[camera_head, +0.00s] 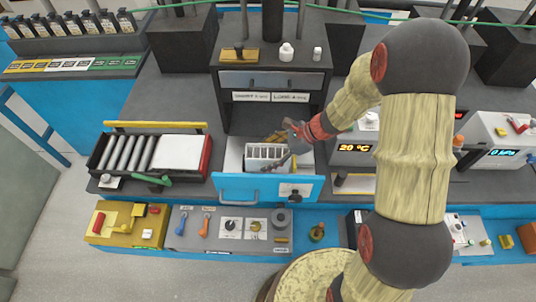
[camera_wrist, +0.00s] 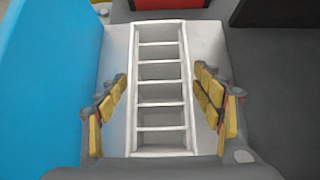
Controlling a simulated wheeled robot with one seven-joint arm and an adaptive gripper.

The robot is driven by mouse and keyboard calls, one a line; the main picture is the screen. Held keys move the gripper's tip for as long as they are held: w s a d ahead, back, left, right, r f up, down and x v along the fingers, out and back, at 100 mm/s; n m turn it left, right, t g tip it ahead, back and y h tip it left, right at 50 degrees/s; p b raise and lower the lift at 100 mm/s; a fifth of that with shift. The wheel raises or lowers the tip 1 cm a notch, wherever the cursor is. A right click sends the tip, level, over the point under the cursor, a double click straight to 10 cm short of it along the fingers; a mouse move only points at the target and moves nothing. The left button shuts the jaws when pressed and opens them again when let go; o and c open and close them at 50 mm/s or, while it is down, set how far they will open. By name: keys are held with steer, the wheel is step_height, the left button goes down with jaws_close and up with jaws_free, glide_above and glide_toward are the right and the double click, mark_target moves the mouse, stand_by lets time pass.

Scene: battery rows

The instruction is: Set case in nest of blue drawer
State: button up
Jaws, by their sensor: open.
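The blue drawer (camera_head: 230,188) is pulled open, and its blue front fills the left of the wrist view (camera_wrist: 45,80). A white case (camera_head: 258,153) with a row of open compartments stands inside the drawer. In the wrist view the case (camera_wrist: 160,150) is upright and empty, with the pale drawer floor around it. My gripper (camera_head: 277,149) is over the drawer at the case. In the wrist view my gripper (camera_wrist: 161,90) is open, one yellow-padded finger along each long side, with gaps to the case. The nest's outline is hidden, so I cannot tell how the case is seated.
A roller tray (camera_head: 135,152) stands left of the drawer. A labelled cabinet (camera_head: 270,82) rises behind it, and a temperature display unit (camera_head: 352,150) is to the right. Control panels line the bench's front edge. The dark bench between the roller tray and the cabinet is clear.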

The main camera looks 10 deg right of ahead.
steer(key=shift+d+r, duration=0.1)
steer(key=shift+r, duration=0.15)
steer(key=p+v, duration=0.3)
steer(key=v, duration=0.8)
steer(key=s+d+r+n+t+h, duration=0.2)
steer(key=s+r+n+h, duration=0.6)
steer(key=s+r+n, duration=1.2)
steer(key=shift+d+r+t+h, duration=0.25)
steer(key=shift+r+t+h, duration=0.15)
steer(key=shift+r+t, duration=0.4)
steer(key=shift+w+f, duration=0.1)
steer(key=shift+f, duration=0.15)
step_height(320, 180, down, 3)
steer(key=b, duration=0.3)
